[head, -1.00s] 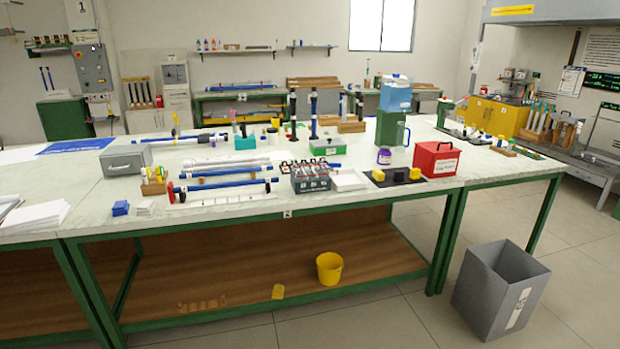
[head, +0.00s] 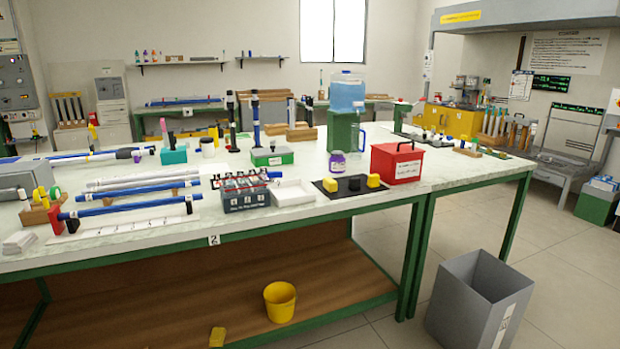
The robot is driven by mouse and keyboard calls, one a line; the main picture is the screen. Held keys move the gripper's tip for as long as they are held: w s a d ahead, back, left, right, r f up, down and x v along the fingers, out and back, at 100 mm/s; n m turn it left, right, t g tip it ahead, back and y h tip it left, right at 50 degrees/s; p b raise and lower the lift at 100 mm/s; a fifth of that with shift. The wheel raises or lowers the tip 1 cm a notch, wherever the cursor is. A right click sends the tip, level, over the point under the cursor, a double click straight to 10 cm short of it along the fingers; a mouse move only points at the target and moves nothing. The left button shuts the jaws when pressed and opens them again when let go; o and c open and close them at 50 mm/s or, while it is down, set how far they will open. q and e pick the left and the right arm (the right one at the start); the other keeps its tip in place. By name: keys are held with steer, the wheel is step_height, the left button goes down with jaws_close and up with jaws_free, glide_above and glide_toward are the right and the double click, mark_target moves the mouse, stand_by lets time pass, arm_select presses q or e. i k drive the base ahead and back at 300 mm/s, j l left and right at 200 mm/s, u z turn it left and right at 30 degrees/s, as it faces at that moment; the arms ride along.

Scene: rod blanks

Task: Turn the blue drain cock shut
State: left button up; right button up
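I cannot make out a blue drain cock for certain at this distance. A clear tank with blue water (head: 346,92) sits on a green stand (head: 341,132) towards the back of the bench. A clear handled jug (head: 357,137) is at the stand's right side. Any small cock on the tank is too small to tell, so its position cannot be read. Neither of my grippers is in view.
The long bench (head: 255,215) lies across my front. A red box (head: 397,164), a purple-labelled jar (head: 337,163) and a black mat with yellow blocks (head: 332,192) are near the tank. A grey bin (head: 468,300) stands on the floor; floor to its right is clear.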

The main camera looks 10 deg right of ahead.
mark_target(270, 174)
steer(key=i+l+u, duration=0.25)
steer(key=i+u, duration=0.2)
steer(key=i+l+u, duration=0.45)
steer(key=i, duration=0.15)
